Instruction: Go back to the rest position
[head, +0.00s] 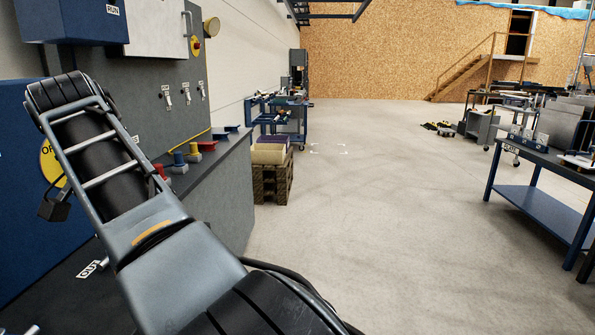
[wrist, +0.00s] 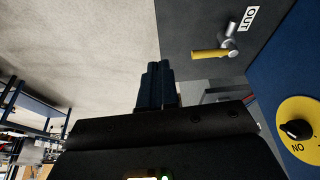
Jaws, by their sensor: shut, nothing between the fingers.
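My gripper (wrist: 158,70) shows in the wrist view as two dark blue fingers close together, shut and empty. Pale floor lies behind the fingertips, with the edge of a grey panel just to their right. In the head view my arm reaches up the left side in front of a grey bench and panel; my gripper cannot be made out there.
In the wrist view, a yellow-handled lever (wrist: 212,53) and a black knob on a yellow dial (wrist: 300,150) are to the right. In the head view, a pallet stack (head: 270,182) stands beyond the bench and a blue table (head: 540,160) stands right. The middle floor is clear.

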